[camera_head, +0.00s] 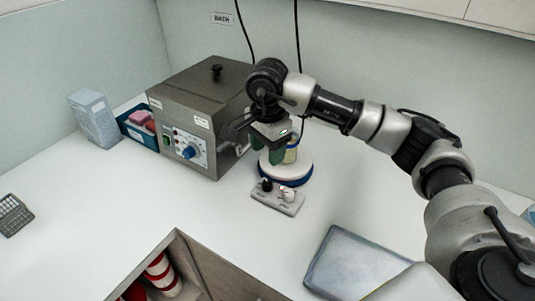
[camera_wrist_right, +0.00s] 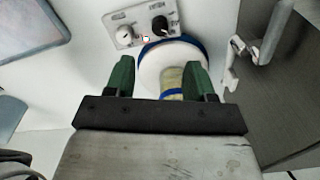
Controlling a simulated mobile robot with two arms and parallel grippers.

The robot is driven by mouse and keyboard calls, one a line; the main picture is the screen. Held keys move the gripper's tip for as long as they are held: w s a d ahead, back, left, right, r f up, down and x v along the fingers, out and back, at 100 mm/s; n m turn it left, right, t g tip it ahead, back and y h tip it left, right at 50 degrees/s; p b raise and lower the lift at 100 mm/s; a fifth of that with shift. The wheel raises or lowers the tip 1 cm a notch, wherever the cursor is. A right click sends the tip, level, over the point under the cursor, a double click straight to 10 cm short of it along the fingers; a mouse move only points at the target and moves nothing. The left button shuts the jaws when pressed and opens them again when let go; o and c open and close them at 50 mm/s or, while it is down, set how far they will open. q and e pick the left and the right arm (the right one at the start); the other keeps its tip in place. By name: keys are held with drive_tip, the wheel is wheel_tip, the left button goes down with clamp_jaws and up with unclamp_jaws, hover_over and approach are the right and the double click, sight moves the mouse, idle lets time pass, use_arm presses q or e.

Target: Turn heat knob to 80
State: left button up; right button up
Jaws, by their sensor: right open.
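A small grey control box (camera_head: 277,200) has a black knob (camera_head: 267,185) on the left and a white knob (camera_head: 287,194) on the right. The wrist view also shows the white knob (camera_wrist_right: 125,37) and the black knob (camera_wrist_right: 159,24). My right gripper (camera_head: 268,157) points down above the round white plate, behind the box. Its green fingers (camera_wrist_right: 160,68) are open and apart from both knobs. A pale jar (camera_wrist_right: 171,78) with a blue band shows between them in the wrist view. My left gripper is out of view.
The white plate (camera_head: 296,174) has a blue rim. A metal bath (camera_head: 203,107) with a blue dial (camera_head: 189,152) stands left of my gripper. A grey tray (camera_head: 354,264) lies front right. An open compartment (camera_head: 180,255) is at the front.

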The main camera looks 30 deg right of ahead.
sight(268, 182)
wheel_tip(268, 182, down, 11)
drive_tip(key=n+p, duration=1.2)
drive_tip(key=p, duration=0.2)
drive_tip(key=shift+r, duration=0.15)
drive_tip(key=c, duration=0.9)
